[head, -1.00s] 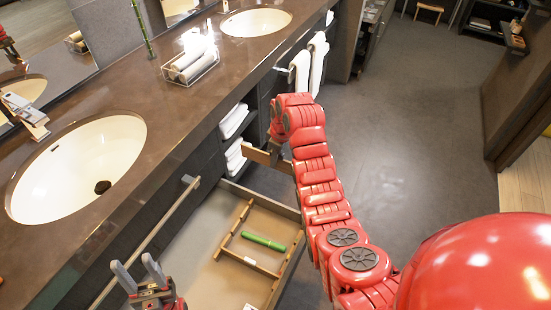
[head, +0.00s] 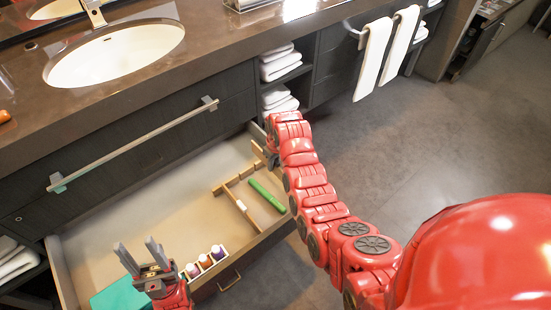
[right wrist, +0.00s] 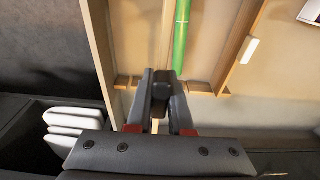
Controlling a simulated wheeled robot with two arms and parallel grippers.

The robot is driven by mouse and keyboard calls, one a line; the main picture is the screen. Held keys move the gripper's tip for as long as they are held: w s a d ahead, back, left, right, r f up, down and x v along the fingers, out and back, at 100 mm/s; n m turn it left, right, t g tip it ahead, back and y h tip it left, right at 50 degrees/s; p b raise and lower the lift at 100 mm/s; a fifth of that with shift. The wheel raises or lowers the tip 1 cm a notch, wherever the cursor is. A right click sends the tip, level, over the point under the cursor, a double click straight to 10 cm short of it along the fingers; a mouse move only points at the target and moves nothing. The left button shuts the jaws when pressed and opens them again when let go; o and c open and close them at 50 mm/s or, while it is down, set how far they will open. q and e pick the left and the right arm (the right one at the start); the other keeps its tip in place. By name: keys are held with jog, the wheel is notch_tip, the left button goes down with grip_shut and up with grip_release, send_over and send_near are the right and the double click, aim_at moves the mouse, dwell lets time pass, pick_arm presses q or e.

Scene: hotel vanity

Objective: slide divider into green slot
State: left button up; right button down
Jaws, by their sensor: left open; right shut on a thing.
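My right gripper (right wrist: 160,92) is shut on a thin wooden divider (right wrist: 165,35) that runs lengthwise between its fingers. It is at the back right of the open drawer, above or in the wooden cross piece (right wrist: 203,89); I cannot tell whether the divider is seated. In the head view the divider (head: 258,152) shows beside my red arm, which hides most of that gripper. A long green piece (head: 267,195) lies in the drawer, right of a fixed divider with a white tab. It also shows in the right wrist view (right wrist: 181,35). My left gripper (head: 142,258) is open and empty over the drawer's left front.
The drawer (head: 55,270) also holds small bottles (head: 205,262) in a rack and a teal box (head: 120,296). Its right wall (right wrist: 98,45) is close to my right gripper. White towels (head: 280,97) are on shelves to the right. The drawer's middle is clear.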

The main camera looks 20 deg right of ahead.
notch_tip(320, 180, down, 7)
jog(key=b, duration=0.3)
jog(key=shift+a, duration=0.25)
dwell(1.5)
jog(key=shift+f+b, duration=1.3)
jog(key=shift+f, duration=1.4)
dwell(0.4)
jog(key=c, duration=0.7)
grip_release()
jog(key=shift+c, duration=0.2)
jog(key=shift+r, duration=0.15)
